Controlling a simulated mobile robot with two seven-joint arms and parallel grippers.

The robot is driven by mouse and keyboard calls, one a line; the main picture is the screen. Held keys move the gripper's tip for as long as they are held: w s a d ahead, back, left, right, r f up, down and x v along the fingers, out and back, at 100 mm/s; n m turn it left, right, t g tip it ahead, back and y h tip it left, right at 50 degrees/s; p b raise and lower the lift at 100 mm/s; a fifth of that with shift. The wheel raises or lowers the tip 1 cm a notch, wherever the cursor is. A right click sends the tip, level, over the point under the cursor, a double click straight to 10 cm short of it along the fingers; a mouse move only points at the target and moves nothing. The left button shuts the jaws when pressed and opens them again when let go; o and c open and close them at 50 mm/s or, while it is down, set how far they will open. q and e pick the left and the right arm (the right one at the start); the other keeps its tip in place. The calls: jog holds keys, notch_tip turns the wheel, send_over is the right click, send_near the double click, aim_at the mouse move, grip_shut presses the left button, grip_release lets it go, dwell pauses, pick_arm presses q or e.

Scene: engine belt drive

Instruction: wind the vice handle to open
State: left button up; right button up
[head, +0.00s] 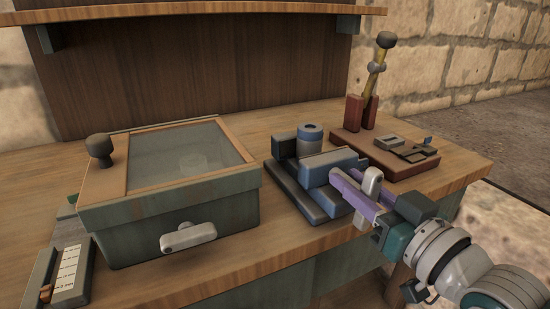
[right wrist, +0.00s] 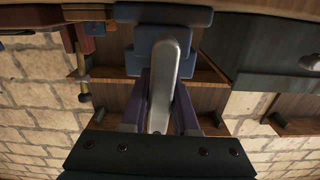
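The vice (head: 325,168) is blue-grey and sits on the bench right of centre in the head view. Its body also shows at the top of the right wrist view (right wrist: 160,50). The vice handle (head: 373,181) is a light grey rounded bar at the vice's front, standing near upright with a slight tilt. In the right wrist view the handle (right wrist: 168,75) runs lengthwise between the purple fingers. My right gripper (head: 359,194) reaches in from the right and appears shut on the handle, one finger on each side. The fingers partly hide the handle's middle. My left gripper is out of view.
A green box (head: 180,224) with a glazed lid, a dark knob and a pale front latch stands to the left. A reddish base with a yellow lever (head: 374,78) stands behind and right of the vice. A labelled switch box (head: 69,274) sits front left.

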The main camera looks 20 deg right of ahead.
grip_shut()
jog(key=shift+n, duration=0.3)
jog(key=shift+o, duration=2.4)
grip_release()
jog(key=s+p, duration=0.1)
jog(key=s, duration=0.9)
jog(key=shift+d, duration=0.35)
